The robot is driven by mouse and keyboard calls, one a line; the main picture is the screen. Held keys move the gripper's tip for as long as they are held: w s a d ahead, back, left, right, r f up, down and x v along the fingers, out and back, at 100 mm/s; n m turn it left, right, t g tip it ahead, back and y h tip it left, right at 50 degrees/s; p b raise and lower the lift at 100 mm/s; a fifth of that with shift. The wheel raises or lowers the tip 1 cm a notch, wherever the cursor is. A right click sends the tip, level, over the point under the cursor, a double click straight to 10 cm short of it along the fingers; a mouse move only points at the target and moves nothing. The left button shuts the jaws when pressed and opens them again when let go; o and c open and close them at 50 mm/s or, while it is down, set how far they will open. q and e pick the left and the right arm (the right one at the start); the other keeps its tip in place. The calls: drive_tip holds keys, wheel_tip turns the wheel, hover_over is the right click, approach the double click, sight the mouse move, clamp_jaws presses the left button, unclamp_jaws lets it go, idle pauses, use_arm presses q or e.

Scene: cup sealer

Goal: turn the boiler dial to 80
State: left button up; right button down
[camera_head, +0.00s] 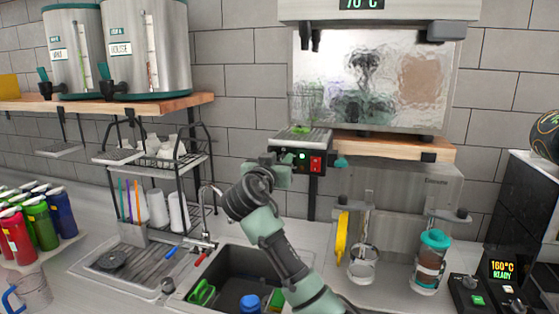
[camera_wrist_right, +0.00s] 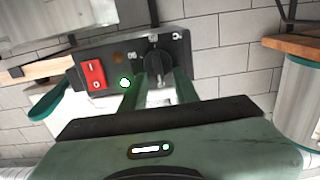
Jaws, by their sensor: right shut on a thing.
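The boiler (camera_head: 375,80) is a shiny metal box on a wooden wall shelf, and the display (camera_head: 361,4) at its top reads 70 °C. A black control panel (camera_head: 310,172) hangs below it. The black boiler dial (camera_wrist_right: 157,58) shows in the right wrist view, beside a green light and a red switch (camera_wrist_right: 94,76). My right gripper (camera_wrist_right: 161,84) is shut on the dial, with one green finger on each side. In the head view the right gripper (camera_head: 276,165) hides the dial. My left gripper is not in view.
A drip tray (camera_head: 303,136) with a glass stands just above the panel. A sink (camera_head: 233,276) and a tiered rack (camera_head: 160,172) lie below and to the left. A shaker machine (camera_head: 400,200) and a display reading 160 °C (camera_head: 502,269) stand to the right.

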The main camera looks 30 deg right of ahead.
drive_tip(key=shift+f+b, duration=0.2)
drive_tip(key=shift+b, duration=0.3)
drive_tip(key=shift+s+d+f+m+b, duration=0.1)
drive_tip(key=shift+s+d+m+b, duration=0.1)
drive_tip(key=shift+m+b, duration=2.05)
drive_tip(key=shift+s+d+f+m+b, duration=0.15)
drive_tip(key=shift+m+b, duration=1.45)
drive_tip(key=shift+b, duration=1.1)
drive_tip(key=shift+s+d+m+b, duration=0.1)
drive_tip(key=shift+s+m+b, duration=0.1)
drive_tip(key=shift+m+b, duration=2.05)
drive_tip(key=shift+b, duration=0.3)
drive_tip(key=c, duration=1.1)
unclamp_jaws()
